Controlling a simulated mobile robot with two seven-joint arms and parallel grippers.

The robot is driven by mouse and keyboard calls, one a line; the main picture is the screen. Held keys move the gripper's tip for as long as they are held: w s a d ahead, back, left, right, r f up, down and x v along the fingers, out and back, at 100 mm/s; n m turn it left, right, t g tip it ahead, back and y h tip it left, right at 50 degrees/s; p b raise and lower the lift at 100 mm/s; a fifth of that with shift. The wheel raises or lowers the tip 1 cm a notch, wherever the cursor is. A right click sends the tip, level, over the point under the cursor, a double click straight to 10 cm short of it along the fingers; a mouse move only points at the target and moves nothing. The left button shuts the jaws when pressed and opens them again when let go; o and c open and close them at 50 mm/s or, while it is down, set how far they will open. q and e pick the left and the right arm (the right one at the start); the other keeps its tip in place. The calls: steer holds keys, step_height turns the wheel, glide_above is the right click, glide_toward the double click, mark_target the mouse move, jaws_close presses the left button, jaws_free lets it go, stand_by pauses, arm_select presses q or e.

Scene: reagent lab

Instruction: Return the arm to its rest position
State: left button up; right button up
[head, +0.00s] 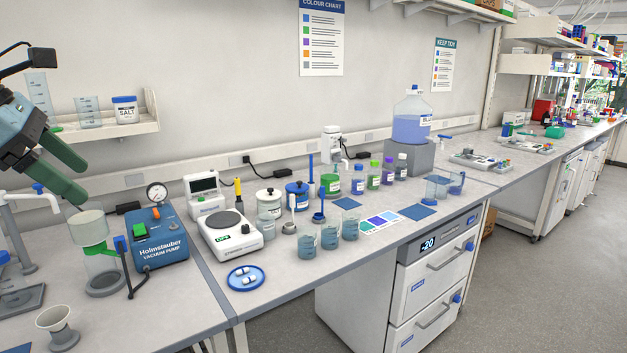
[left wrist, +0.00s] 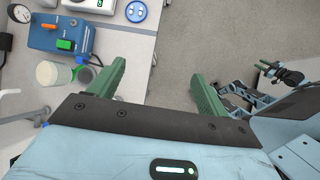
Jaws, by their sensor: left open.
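My left gripper (head: 62,172) comes in at the left of the head view, raised above the bench near the filter cup. Its two green fingers are spread apart with nothing between them. In the left wrist view the open fingers (left wrist: 160,95) point over the bench's front edge and the grey floor. Parts of my own body show at the right of that view.
The filter cup (head: 88,227) on its stand and the blue vacuum pump (head: 158,238) stand below my left gripper. A wall shelf (head: 150,124) with beakers and a salt jar is close to its right. The floor (head: 540,270) in front is clear.

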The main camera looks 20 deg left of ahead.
arm_select(q)
steer(key=w+d+f+n+h, duration=0.2)
steer(key=d+f+h, duration=0.1)
steer(key=f, duration=0.4)
steer(key=w+d+f+n+t+h, duration=0.1)
steer(key=w+d+f+n+h, duration=0.15)
steer(key=f, duration=0.35)
steer(key=w+d+f+n+h, duration=0.2)
steer(key=f+n+h, duration=0.15)
steer(key=f, duration=0.35)
step_height(320, 180, down, 16)
steer(key=s+d+n+t+y, duration=0.1)
steer(key=d+n+t, duration=0.2)
steer(key=n+t, duration=0.7)
steer(key=s+d+f+n+g+y, duration=0.25)
steer(key=s+f+n, duration=0.25)
steer(key=f+n, duration=0.25)
steer(key=s+d+f+n+g+y, duration=0.1)
steer(key=s+f+n+y, duration=0.3)
steer(key=f+n, duration=0.4)
steer(key=s+d+f+n+g+y, duration=0.1)
steer(key=s+d+f+n, duration=0.3)
steer(key=s, duration=0.4)
steer(key=s+d+f+n+g+y, duration=0.1)
steer(key=s+d+f+n+g, duration=0.3)
steer(key=s+f, duration=0.4)
steer(key=shift+s+d+n+p, duration=0.15)
steer(key=shift+d+n+p, duration=0.2)
steer(key=shift+d, duration=0.5)
